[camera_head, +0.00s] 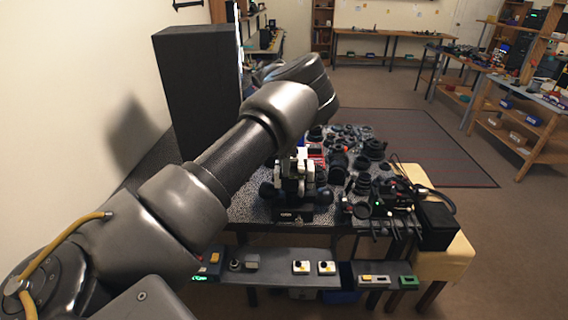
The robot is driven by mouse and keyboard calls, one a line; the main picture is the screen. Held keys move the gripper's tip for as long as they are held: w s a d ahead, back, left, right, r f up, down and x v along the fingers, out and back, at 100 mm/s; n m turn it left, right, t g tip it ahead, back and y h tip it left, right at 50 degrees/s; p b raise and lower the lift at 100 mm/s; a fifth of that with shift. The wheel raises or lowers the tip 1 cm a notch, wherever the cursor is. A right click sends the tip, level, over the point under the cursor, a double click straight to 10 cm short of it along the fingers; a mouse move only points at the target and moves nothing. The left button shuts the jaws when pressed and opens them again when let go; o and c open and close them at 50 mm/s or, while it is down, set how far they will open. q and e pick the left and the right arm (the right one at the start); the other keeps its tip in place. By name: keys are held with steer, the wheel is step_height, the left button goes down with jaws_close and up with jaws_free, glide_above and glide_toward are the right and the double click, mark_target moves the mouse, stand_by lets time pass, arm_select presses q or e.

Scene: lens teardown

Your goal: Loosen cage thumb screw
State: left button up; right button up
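My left arm reaches in from the left and crosses the middle of the head view. My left gripper (295,181) seems to be the silver and dark part below the arm's end, over the front of the table. It is small and cluttered here, so I cannot tell whether its fingers are open or shut. A dark block-like base (293,215) is just below it. I cannot make out the cage or its thumb screw; the arm and gripper may hide them. My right gripper is not in view.
The speckled table top (247,208) holds many black lens parts (338,163) to the right of the gripper. Cables and a black box (437,226) are at the right edge. A lower front shelf (281,269) carries small white boxes. A tall black panel (199,90) stands behind.

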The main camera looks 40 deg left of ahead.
arm_select(q)
steer(key=shift+f, duration=0.3)
steer(key=c, duration=0.7)
